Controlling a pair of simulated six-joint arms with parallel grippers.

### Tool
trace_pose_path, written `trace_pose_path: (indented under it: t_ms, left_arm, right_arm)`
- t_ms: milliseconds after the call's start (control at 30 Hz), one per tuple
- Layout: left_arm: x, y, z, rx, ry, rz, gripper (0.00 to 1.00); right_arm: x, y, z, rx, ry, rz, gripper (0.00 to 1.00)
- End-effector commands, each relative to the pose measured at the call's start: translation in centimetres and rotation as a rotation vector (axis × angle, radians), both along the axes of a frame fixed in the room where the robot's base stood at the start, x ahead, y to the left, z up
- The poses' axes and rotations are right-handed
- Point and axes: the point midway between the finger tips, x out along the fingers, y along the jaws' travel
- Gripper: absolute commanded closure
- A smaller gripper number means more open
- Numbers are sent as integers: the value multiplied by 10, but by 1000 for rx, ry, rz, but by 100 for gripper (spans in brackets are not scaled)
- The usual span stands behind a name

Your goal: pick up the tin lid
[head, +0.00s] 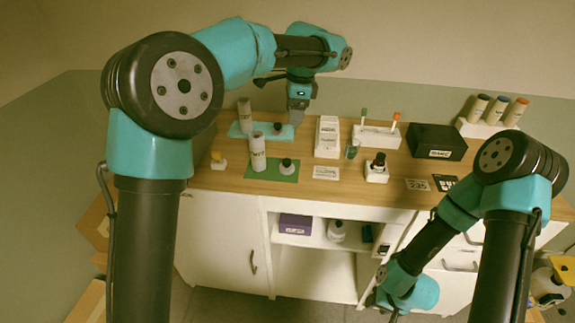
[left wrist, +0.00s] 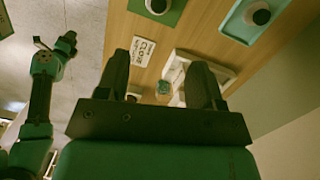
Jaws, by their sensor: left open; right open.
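I cannot pick out the tin lid for certain. A tall white labelled cylinder (head: 258,152) and a white round piece with a dark top (head: 287,167) stand on a green mat (head: 262,175). A similar cylinder (head: 244,110) and dark-topped piece (head: 277,128) are on a teal tray (head: 260,133). In the left wrist view the dark-topped pieces show on the green mat (left wrist: 158,8) and teal tray (left wrist: 257,15). My left gripper (head: 297,119) is open and empty above the counter, right of the teal tray; its fingers (left wrist: 161,62) are apart. My right gripper (head: 381,302) is open, low before the cabinet.
A white labelled box (head: 327,137), a small glass (head: 352,149), a white stand (head: 377,138) and a black box (head: 437,141) stand on the wooden counter. A rack of several bottles (head: 480,128) is at the far right. Open shelves (head: 315,262) lie below the counter.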

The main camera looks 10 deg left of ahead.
Motion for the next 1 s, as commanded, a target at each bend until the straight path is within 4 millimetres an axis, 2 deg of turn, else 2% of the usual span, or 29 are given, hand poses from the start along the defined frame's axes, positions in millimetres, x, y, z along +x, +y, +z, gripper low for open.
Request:
trace_pose_path:
  t_ms: [233, 367, 1000]
  left_arm:
    - [0, 1, -2, -2, 0, 1, 39]
    - [-1, 2, -12, 0, 2, 2, 39]
    - [-3, 14, -114, -1, 2, 1, 39]
  right_arm:
    - [0, 0, 0, 0, 0, 0, 56]
    - [0, 0, 0, 0, 0, 0, 56]
    - [0, 0, 0, 0, 0, 0, 56]
